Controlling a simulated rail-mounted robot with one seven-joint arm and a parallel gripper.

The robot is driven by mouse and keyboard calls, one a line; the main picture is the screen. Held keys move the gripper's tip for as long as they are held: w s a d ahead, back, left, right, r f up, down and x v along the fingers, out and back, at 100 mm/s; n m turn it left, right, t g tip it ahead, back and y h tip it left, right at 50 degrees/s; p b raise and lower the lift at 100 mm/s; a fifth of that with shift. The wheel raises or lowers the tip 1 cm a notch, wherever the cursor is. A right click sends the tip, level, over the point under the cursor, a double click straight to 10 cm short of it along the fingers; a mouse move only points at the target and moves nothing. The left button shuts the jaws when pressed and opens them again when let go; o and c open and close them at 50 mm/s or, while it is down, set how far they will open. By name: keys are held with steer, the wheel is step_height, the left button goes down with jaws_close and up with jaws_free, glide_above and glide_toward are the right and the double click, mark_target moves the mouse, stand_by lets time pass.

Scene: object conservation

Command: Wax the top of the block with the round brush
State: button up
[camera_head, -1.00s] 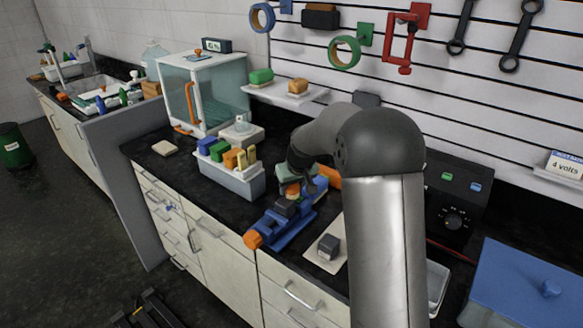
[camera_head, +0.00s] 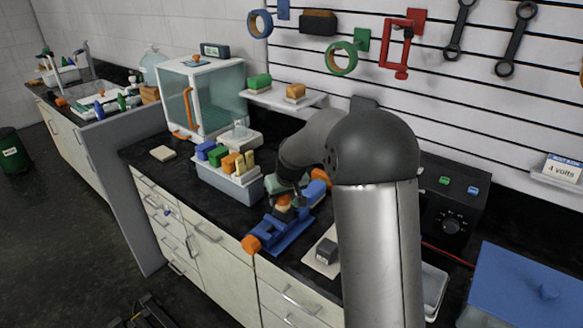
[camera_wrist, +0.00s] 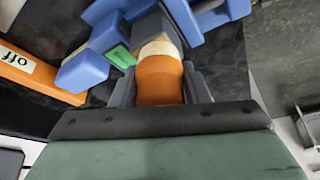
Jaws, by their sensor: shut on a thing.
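The round brush (camera_wrist: 160,78) has an orange handle and a pale bristle end. My gripper (camera_wrist: 158,90) is shut on its handle; in the head view the brush (camera_head: 283,200) is partly hidden by my gripper (camera_head: 287,196). A blue vise (camera_head: 285,237) with an orange knob stands on the counter below it. A dark grey block (camera_wrist: 147,24) shows in the wrist view just beyond the bristles, among the blue vise parts. The bristles overlap the block's edge in that view. I cannot tell whether they touch its top.
A grey bin (camera_head: 230,181) with coloured brushes and sponges stands behind and left of the vise. A dark block lies on a beige mat (camera_head: 313,262) to the right. An orange bar marked "off" (camera_wrist: 35,70) is close by in the wrist view. A glass cabinet (camera_head: 203,97) stands behind.

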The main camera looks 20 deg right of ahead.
steer(key=w+d, duration=0.2)
steer(key=shift+d, duration=0.3)
steer(key=shift+w+d+r+p, duration=0.1)
steer(key=shift+d+r+p, duration=0.05)
steer(key=shift+r+p, duration=0.2)
steer(key=shift+r, duration=0.95)
steer(key=shift+r+p, duration=0.25)
steer(key=shift+p, duration=0.2)
steer(key=shift+r+p, duration=1.35)
steer(key=shift+r, duration=1.2)
